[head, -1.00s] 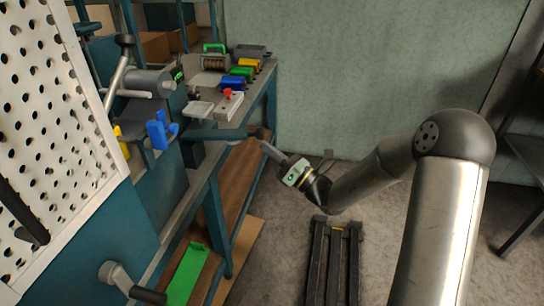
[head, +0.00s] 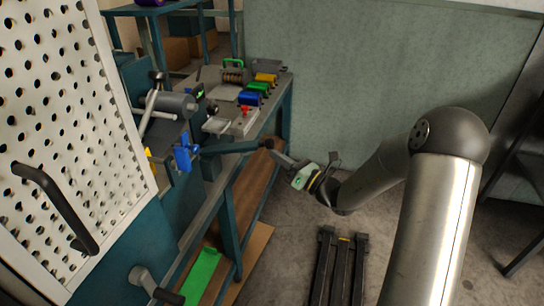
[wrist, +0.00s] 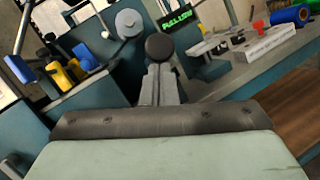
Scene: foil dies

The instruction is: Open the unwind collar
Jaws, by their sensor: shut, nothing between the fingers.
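My gripper (head: 279,157) is shut and empty, its fingers pointing left toward a round black knob (head: 268,143) at the end of a dark bar (head: 235,147) that sticks out from the bench. In the wrist view the shut fingers (wrist: 159,82) point at this knob (wrist: 159,46), just beyond the tips; I cannot tell whether they touch. Further left is a machine with a grey cylinder (head: 175,104) and a pale lever (head: 151,108) with a dark knob. The cylinder's round end (wrist: 128,23) shows in the wrist view. Which part is the unwind collar is not clear.
A blue hooked part (head: 184,157) sits on the machine's front. Coloured blocks and a small block with a red knob (head: 243,118) stand on the bench. A white perforated panel (head: 75,140) fills the left. Floor below my gripper holds a dark rack (head: 338,265).

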